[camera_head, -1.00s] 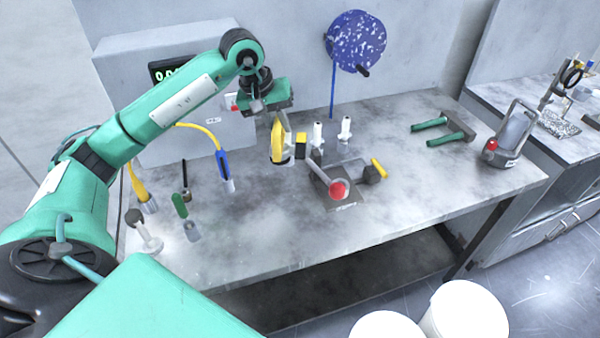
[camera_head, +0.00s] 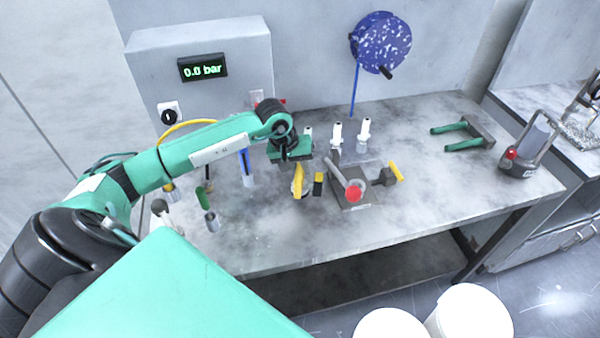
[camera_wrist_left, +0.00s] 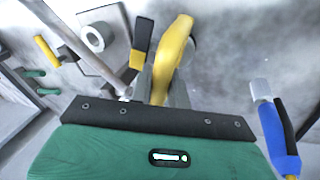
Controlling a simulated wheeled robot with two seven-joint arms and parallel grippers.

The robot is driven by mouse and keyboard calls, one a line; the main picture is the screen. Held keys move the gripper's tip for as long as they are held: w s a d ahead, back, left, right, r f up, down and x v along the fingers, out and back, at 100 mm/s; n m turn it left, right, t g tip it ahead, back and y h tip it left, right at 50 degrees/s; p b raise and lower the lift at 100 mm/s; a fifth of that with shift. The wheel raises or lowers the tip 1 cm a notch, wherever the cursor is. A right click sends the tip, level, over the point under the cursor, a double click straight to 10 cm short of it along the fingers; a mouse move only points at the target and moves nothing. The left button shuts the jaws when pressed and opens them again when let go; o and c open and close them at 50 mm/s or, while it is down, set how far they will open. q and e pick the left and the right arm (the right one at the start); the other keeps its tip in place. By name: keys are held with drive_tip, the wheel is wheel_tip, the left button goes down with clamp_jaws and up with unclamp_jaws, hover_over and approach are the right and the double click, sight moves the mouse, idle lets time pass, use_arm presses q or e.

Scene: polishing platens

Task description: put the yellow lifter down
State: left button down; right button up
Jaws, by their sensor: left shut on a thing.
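The yellow lifter (camera_head: 298,181) is a curved yellow piece hanging below my left gripper (camera_head: 293,166), with a pale round part at its lower end. The left gripper is shut on it, close over the bench top. I cannot tell whether the lifter touches the bench. My right gripper is not in view.
A black-and-yellow piece (camera_head: 319,184) stands just right of the lifter. A grey plate with a red-ended lever (camera_head: 354,193) and white-topped bottles (camera_head: 364,132) are further right. A blue-handled tool (camera_head: 246,165) is left. The front bench top (camera_head: 290,235) is clear.

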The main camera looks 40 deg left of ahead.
sight(303, 181)
use_arm(q)
drive_tip(key=shift+f+p, duration=0.4)
drive_tip(key=shift+f, duration=1.05)
drive_tip(key=shift+f, duration=0.1)
drive_tip(key=c, duration=1.8)
unclamp_jaws()
drive_tip(key=shift+f, duration=0.1)
drive_tip(key=o, duration=0.5)
drive_tip(key=shift+s, duration=0.1)
drive_tip(key=shift+c, duration=0.2)
